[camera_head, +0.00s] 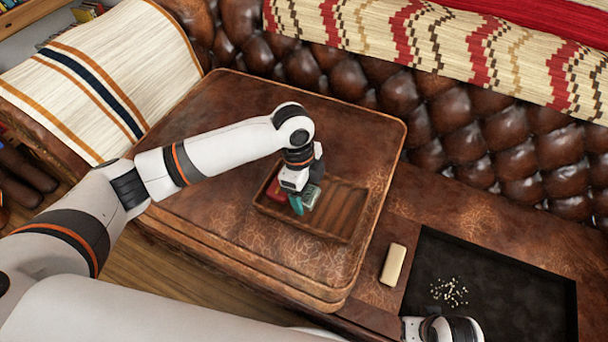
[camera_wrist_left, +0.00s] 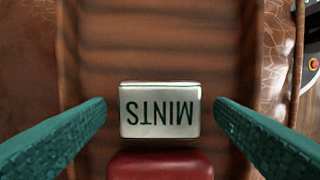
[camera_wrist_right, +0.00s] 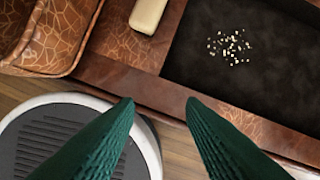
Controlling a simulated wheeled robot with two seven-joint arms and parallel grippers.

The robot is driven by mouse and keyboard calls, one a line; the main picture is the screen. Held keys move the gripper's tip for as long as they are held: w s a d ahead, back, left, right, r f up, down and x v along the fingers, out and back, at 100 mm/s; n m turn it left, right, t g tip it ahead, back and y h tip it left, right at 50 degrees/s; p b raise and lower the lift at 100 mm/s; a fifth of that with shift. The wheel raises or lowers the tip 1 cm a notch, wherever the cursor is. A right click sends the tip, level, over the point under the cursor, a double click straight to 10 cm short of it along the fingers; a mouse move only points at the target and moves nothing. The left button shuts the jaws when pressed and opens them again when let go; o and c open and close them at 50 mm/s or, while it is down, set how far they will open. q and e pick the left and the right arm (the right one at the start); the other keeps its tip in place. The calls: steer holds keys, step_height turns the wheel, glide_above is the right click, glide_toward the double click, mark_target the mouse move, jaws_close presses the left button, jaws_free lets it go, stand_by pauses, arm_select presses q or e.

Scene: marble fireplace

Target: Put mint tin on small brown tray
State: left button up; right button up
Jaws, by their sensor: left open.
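The mint tin (camera_wrist_left: 160,110) is a pale silver box with "MINTS" in dark letters, upside down in the left wrist view. It lies in the small brown tray (camera_wrist_left: 95,60), which has a ribbed floor and stands on the brown leather seat. In the head view the tin (camera_head: 311,197) and tray (camera_head: 345,205) show below my left gripper (camera_head: 297,204). My left gripper is open, with one green finger on each side of the tin and gaps between. My right gripper (camera_wrist_right: 160,102) is open and empty over the floor and my base.
A red object (camera_wrist_left: 160,165) lies in the tray right beside the tin. To the right, a cream block (camera_head: 394,264) lies on the brown surface near a dark tray (camera_head: 520,290) with small pale bits (camera_head: 449,292). A tufted leather backrest (camera_head: 350,75) stands behind.

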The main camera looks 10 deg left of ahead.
steer(key=shift+g, duration=0.3)
steer(key=f+p, duration=0.1)
steer(key=f, duration=0.2)
steer(key=s+f, duration=0.1)
steer(key=f, duration=0.2)
steer(key=f+p, duration=0.1)
steer(key=f, duration=0.2)
steer(key=shift+s+p, duration=0.3)
steer(key=shift+p, duration=0.05)
arm_select(q)
step_height(320, 180, up, 12)
steer(key=a, duration=0.1)
steer(key=shift+w+a, duration=0.2)
steer(key=shift+a, duration=0.15)
arm_select(e)
steer(key=shift+s+f, duration=0.2)
steer(key=shift+f, duration=0.3)
arm_select(q)
steer(key=shift+s+f, duration=0.1)
steer(key=shift+f, duration=0.1)
